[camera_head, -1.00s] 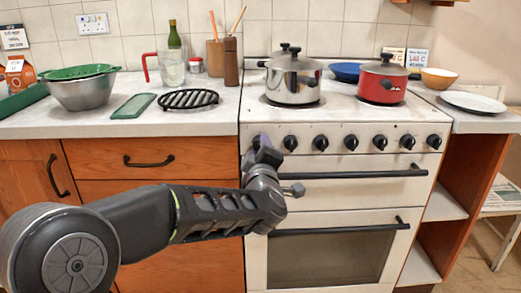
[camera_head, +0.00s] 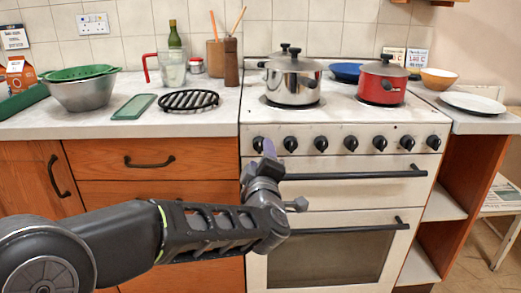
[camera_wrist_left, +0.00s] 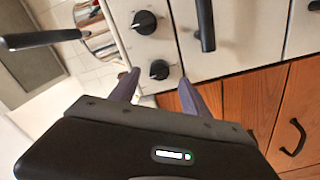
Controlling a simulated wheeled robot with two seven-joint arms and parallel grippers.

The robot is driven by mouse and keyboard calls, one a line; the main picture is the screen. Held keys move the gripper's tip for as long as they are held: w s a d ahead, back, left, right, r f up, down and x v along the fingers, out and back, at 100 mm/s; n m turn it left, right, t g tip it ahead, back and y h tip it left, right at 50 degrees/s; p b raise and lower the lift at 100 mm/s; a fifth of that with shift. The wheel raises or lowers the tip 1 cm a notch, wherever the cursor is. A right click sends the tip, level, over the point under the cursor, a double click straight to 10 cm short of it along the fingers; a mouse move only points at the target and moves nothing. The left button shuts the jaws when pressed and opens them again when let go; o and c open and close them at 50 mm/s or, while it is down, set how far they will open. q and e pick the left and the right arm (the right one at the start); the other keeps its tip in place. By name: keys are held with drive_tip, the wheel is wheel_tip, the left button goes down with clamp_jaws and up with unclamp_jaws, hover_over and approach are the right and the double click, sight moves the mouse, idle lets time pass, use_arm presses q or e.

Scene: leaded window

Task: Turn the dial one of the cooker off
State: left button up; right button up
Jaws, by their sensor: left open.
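The white cooker (camera_head: 350,165) has a row of black dials along its front panel. The leftmost dial (camera_head: 258,144) is partly beside my left gripper's raised finger. My left gripper (camera_head: 260,160) is open and empty, just in front of and below this dial. In the left wrist view the end dial (camera_wrist_left: 159,70) lies between the two purple fingertips (camera_wrist_left: 158,86), a little beyond them; I see no clear contact. The second dial (camera_head: 291,144) is just right of the gripper, and also shows in the left wrist view (camera_wrist_left: 144,22). My right gripper is not in view.
The oven door handle (camera_head: 350,173) sticks out below the dials, right of my gripper. A steel pot (camera_head: 292,82) and a red pot (camera_head: 382,85) stand on the hob. Wooden drawers (camera_head: 160,163) are to the left. The space in front of the cooker is clear.

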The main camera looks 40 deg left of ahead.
use_arm(q)
drive_tip(key=v, duration=0.3)
drive_tip(key=shift+s+d, duration=0.15)
drive_tip(key=shift+s, duration=0.05)
idle(0.3)
